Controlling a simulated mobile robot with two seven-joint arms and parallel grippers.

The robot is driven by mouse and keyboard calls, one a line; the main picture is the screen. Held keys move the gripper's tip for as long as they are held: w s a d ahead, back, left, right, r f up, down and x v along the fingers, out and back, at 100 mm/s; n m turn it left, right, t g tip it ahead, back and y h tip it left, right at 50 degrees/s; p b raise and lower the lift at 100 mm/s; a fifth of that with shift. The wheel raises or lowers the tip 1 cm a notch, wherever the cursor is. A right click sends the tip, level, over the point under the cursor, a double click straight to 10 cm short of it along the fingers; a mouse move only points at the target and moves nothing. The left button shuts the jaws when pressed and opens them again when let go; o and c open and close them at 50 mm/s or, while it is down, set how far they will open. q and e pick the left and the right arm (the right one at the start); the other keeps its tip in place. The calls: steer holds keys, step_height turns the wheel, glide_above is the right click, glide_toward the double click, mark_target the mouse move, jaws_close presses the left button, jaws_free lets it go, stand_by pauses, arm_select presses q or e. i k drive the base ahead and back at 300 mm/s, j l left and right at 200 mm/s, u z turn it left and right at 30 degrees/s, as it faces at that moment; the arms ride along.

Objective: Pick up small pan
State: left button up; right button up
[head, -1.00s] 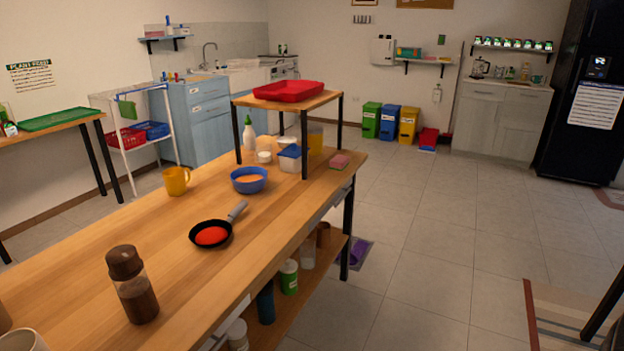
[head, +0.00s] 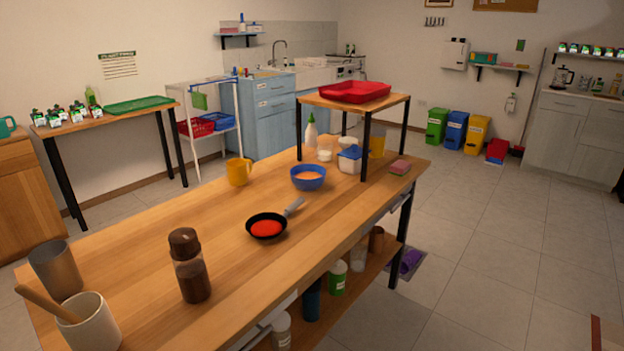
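The small pan (head: 254,217) is black with a grey handle (head: 294,206) and stands on the wooden table (head: 225,225). Something flat and red (head: 267,229) lies inside it. The handle points to the back right, away from me. Neither of my grippers shows in the head view, so the pan stands free with nothing touching it.
A brown-capped shaker (head: 189,265), metal cup (head: 56,270) and white crock with a wooden handle (head: 88,325) stand at the near left. A yellow mug (head: 238,172) and blue bowl (head: 308,178) are behind the pan. A raised shelf (head: 310,99) carries a red tray (head: 355,91).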

mark_target(268, 225)
steer(key=i+l+u, duration=0.1)
steer(key=i+l, duration=0.3)
steer(key=l, duration=0.25)
steer(key=i+l+u, duration=0.15)
steer(key=l, duration=0.2)
steer(key=i+l+u, duration=0.1)
steer(key=l, duration=0.25)
steer(key=i+l+u, duration=0.1)
steer(key=i+l, duration=0.15)
steer(key=l, duration=0.1)
